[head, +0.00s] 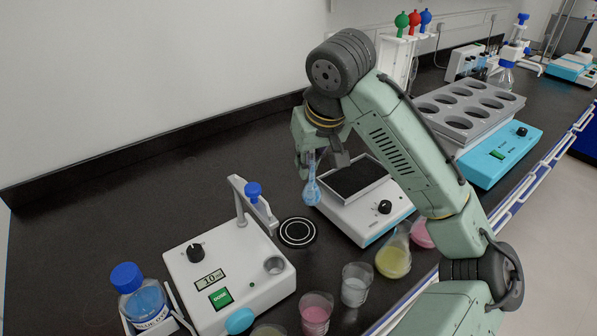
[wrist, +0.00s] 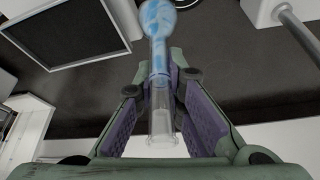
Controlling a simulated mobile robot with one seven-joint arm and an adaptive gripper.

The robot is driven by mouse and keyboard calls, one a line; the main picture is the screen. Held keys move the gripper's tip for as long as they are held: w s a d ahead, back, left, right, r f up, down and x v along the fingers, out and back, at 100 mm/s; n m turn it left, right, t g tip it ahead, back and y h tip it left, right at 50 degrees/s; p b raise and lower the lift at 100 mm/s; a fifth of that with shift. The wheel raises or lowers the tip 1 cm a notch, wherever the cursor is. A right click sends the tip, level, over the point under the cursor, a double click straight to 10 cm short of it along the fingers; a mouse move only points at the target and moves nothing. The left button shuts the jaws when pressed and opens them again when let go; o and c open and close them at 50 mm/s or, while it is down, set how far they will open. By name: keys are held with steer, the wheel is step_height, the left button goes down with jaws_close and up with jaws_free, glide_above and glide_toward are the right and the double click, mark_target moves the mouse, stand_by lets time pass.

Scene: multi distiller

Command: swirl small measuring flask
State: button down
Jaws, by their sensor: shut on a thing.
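The small measuring flask (head: 312,190) has a long clear neck and a round bulb with blue liquid. My gripper (head: 314,154) is shut on its neck and holds it upright above the bench, just left of the square-topped device. In the wrist view the flask bulb (wrist: 157,18) is at the top and the neck runs down between the purple pads of my gripper (wrist: 160,98).
The device with a black square top (head: 340,213) stands right beside the flask. A white dosing device (head: 240,285) with a blue-capped post is front left. A ringed black disc (head: 298,232) lies between them. Beakers (head: 356,284) and a yellow-filled flask (head: 393,258) stand in front.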

steer(key=s+a, duration=0.3)
steer(key=a, duration=0.2)
steer(key=w+d+b, duration=0.2)
steer(key=d, duration=0.1)
steer(key=w+d+b, duration=0.1)
steer(key=b, duration=0.1)
steer(key=shift+d+f, duration=0.15)
steer(key=shift+d, duration=0.15)
steer(key=shift+s+d+r+p, duration=0.1)
steer(key=shift+r+p, duration=0.15)
steer(key=shift+p, duration=0.05)
steer(key=shift+f, duration=0.15)
